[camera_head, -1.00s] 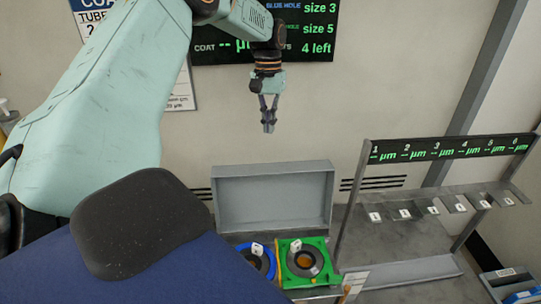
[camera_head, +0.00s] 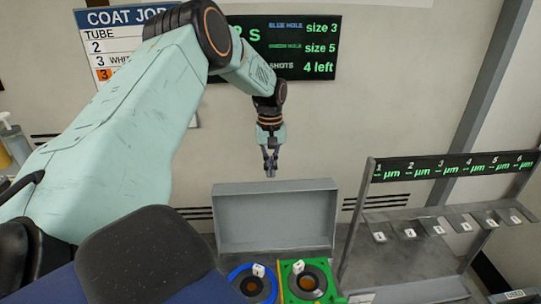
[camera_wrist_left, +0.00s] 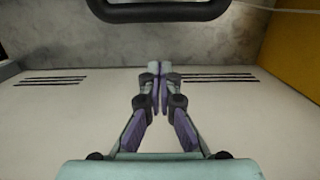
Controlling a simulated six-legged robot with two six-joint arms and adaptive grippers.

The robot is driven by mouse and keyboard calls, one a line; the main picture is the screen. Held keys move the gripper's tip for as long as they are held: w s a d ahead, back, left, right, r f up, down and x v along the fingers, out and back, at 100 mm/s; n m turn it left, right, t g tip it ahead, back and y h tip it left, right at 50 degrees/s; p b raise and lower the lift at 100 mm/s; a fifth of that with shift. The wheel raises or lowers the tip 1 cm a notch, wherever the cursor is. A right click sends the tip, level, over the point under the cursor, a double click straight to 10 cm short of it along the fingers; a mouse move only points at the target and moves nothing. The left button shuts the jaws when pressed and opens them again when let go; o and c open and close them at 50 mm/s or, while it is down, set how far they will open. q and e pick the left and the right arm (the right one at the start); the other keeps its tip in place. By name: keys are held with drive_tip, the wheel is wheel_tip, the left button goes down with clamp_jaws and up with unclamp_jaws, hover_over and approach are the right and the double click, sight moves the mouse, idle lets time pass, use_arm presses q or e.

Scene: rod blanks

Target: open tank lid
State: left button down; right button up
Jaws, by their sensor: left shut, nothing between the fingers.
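A grey shallow box-like panel (camera_head: 276,222) with a raised rim stands upright against the wall, behind the blue and green round fixtures. I take it for the tank lid, but cannot be sure. My left gripper (camera_head: 270,173) hangs fingers down just above its top edge, apart from it in the picture; the depth between them is unclear. Its fingertips are together and empty, as the left wrist view (camera_wrist_left: 158,72) also shows. A dark handle-like bar (camera_wrist_left: 158,12) crosses the top of the wrist view, in front of a grey surface. My right gripper is not in view.
A blue ring fixture (camera_head: 236,274) and a green square fixture (camera_head: 325,272) sit in front of the panel. A grey rack (camera_head: 418,215) with several numbered hooks stands to the right. A pump bottle (camera_head: 14,145) is at far left.

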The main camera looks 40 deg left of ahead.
use_arm(q)
drive_tip(key=s+d, duration=0.2)
drive_tip(key=d, duration=0.1)
drive_tip(key=shift+s+r+p, duration=0.2)
drive_tip(key=shift+r+p, duration=0.1)
drive_tip(key=shift+p, duration=0.05)
